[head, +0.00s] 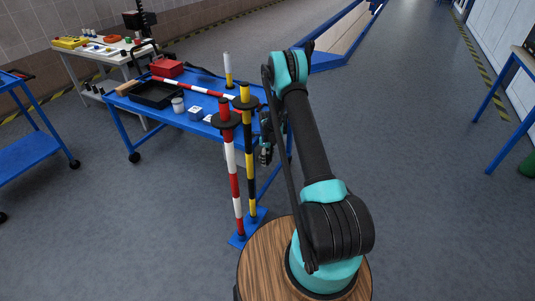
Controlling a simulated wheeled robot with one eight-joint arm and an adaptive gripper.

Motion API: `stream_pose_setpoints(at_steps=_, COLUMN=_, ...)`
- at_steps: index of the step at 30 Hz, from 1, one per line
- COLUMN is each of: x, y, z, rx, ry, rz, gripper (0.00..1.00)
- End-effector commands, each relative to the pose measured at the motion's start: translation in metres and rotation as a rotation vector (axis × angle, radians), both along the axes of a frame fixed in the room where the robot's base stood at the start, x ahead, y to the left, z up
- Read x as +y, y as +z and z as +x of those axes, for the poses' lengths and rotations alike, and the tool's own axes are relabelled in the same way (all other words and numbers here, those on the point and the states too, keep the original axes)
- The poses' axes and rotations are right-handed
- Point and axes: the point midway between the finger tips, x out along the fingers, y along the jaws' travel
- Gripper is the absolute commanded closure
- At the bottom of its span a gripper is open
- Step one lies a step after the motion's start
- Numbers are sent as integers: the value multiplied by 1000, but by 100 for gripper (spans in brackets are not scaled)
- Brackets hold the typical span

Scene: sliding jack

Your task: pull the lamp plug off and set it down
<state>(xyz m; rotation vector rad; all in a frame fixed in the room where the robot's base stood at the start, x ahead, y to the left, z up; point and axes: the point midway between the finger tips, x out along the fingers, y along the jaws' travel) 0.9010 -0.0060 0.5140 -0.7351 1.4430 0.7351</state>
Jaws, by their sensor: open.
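I cannot make out for sure which thing is the lamp plug. Small items stand on the blue table (150,113): a white cup-like piece (178,104), a blue block (195,113) with a light top, and a flat white piece (212,120). A white and yellow upright piece (228,69) rises at the table's back. My gripper (266,153) hangs by the table's right end, just right of the yellow-black pole. It is open; its fingers are small and partly hidden, and I see nothing between them.
A red-white pole (232,170) and a yellow-black pole (249,165) stand on a blue base in front of the table.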

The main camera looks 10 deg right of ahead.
Motion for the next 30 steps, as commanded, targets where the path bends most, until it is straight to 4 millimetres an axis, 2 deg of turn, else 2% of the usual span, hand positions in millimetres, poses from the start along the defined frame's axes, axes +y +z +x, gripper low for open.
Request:
stream_pose_setpoints(at_steps=11, x=0, y=-4, z=0, rx=0, ry=0, rz=0, gripper=36)
stream_pose_setpoints(at_steps=24, x=0, y=-4, z=0, rx=0, ry=0, rz=0, gripper=89)
stream_pose_setpoints(at_steps=30, x=-1, y=-4, z=0, rx=0, ry=0, rz=0, gripper=89)
